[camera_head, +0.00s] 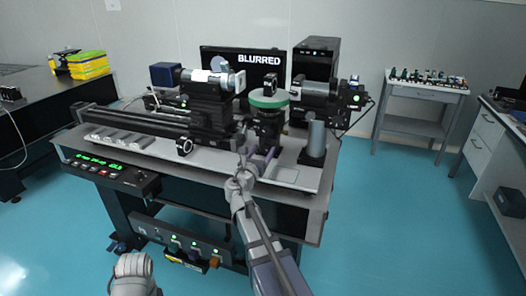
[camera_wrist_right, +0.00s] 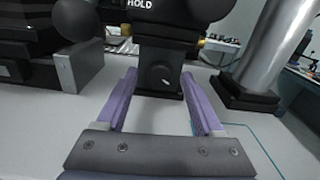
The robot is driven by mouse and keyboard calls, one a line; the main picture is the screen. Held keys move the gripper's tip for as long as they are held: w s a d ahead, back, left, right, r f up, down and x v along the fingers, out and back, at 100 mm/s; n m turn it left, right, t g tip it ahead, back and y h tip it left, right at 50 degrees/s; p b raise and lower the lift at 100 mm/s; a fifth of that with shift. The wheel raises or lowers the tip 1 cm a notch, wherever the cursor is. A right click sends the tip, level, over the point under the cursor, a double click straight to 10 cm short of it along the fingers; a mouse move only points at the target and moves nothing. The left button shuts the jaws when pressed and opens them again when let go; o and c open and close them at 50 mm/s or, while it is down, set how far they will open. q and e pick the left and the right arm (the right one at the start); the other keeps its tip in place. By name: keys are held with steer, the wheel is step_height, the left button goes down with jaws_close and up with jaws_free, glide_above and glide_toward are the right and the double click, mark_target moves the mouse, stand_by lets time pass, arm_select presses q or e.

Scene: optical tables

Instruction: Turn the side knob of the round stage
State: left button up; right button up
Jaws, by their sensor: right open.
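The round stage (camera_head: 268,103) has a green top and a dark body, and stands on the optical table's right half. My right gripper (camera_head: 262,158) is in front of its base, with its purple fingers apart. In the right wrist view the open fingers (camera_wrist_right: 160,98) point at the dark base of the stage (camera_wrist_right: 168,45). A dark round knob face (camera_wrist_right: 162,75) with a small pale mark shows between and beyond the fingertips. I cannot tell whether the fingers touch it. A label reading "HOLD" shows above.
A grey cylinder post (camera_head: 316,138) stands close to the right of the stage. A rail (camera_head: 135,122) and laser-like instruments (camera_head: 205,80) fill the left and back. A monitor (camera_head: 240,62) reads "BLURRED". A control box (camera_head: 110,172) sits at the table's front left.

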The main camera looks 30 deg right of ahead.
steer(key=shift+w+d, duration=0.25)
steer(key=shift+c, duration=0.2)
jaws_close()
stand_by(0.3)
